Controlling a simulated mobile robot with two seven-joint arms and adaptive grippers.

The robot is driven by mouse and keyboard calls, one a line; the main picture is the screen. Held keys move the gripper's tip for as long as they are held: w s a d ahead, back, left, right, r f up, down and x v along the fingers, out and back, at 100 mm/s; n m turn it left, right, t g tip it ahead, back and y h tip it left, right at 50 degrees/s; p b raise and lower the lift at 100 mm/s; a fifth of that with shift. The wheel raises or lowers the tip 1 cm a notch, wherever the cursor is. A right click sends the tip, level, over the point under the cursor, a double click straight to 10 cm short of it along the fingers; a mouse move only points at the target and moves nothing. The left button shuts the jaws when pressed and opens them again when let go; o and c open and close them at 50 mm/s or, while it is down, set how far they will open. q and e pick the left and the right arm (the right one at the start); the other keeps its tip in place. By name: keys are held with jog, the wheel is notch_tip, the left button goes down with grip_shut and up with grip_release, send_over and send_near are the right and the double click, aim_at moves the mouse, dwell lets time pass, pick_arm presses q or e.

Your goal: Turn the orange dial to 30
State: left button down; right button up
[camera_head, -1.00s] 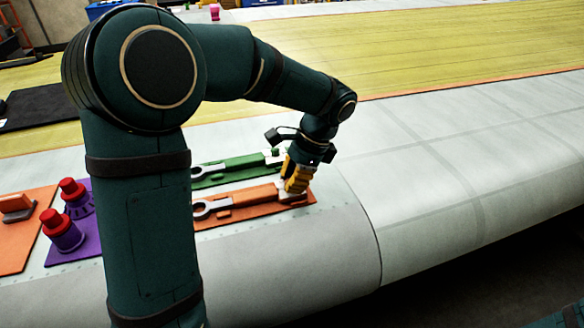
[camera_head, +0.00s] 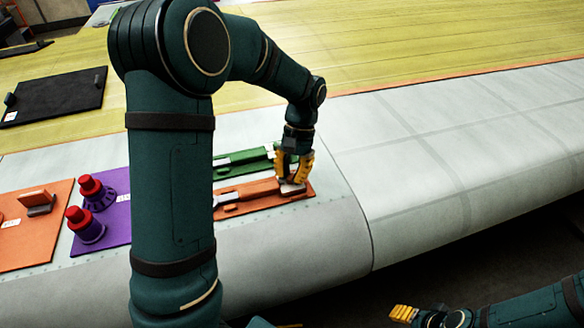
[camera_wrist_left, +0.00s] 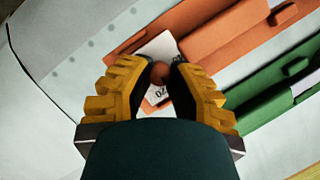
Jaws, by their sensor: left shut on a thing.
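My left gripper (camera_head: 294,178) is over the right end of a long orange panel (camera_head: 260,204) in the head view. In the left wrist view its yellow fingers (camera_wrist_left: 166,76) are closed around a small round orange-brown knob (camera_wrist_left: 160,72). A white label with partly hidden print lies beneath the knob. I cannot read a 30 or any scale on a dial. A grey lever shows on the orange panel, partly hidden by my arm. My right gripper (camera_head: 403,313) is at the bottom right of the head view, away from the panels; its opening is unclear.
A green panel (camera_head: 245,162) lies just behind the orange one. The grey wing surface on the right is clear.

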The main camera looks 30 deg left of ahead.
pick_arm(q)
jog(key=shift+a+n+t+h+p, duration=0.1)
jog(key=shift+n+t+h+p, duration=0.35)
jog(key=shift+n, duration=1.15)
jog(key=shift+n+h, duration=0.25)
jog(key=shift+n, duration=0.05)
jog(key=c, duration=0.8)
grip_release()
jog(key=shift+c, duration=0.2)
jog(key=v, duration=1.2)
jog(key=shift+w, duration=0.2)
jog(key=shift+f, duration=0.1)
